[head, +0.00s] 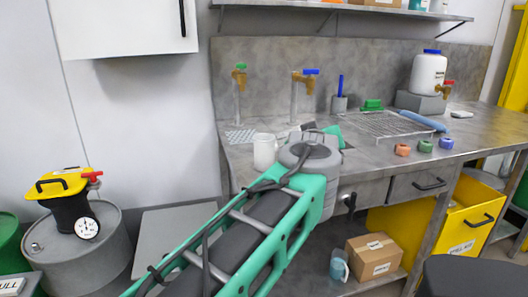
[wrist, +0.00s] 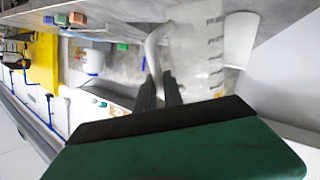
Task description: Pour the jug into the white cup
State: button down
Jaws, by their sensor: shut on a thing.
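The white cup (head: 265,150) stands upright on the grey bench near its left front edge, just left of my wrist. It also shows in the wrist view (wrist: 240,38), beyond the jug. My gripper (wrist: 163,88) is shut on the white handle of a translucent jug (wrist: 197,58) with scale marks along its side. The jug is close beside the cup in the wrist view; whether they touch and how far it is tilted I cannot tell. In the head view my wrist hides the jug and most of the gripper.
Two taps (head: 297,95) stand behind the cup. A wire rack (head: 380,124), a blue-lidded white container (head: 428,72) and several coloured small items lie to the right. A cardboard box (head: 372,257) and a clear vessel (head: 339,266) sit on the lower shelf. A drum (head: 75,250) stands left.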

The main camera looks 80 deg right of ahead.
jog(key=b, duration=0.1)
jog(key=s+f+m+b, duration=0.1)
jog(key=s+a+f+h+b, duration=0.1)
jog(key=b, duration=0.1)
jog(key=shift+f, duration=0.25)
jog(key=s+f+m+h+b, duration=0.1)
jog(key=b, duration=0.1)
jog(key=s+a+f+m+h+b, duration=0.1)
jog(key=m+b, duration=0.1)
jog(key=b, duration=0.1)
jog(key=shift+t, duration=0.3)
jog(key=shift+r, duration=0.1)
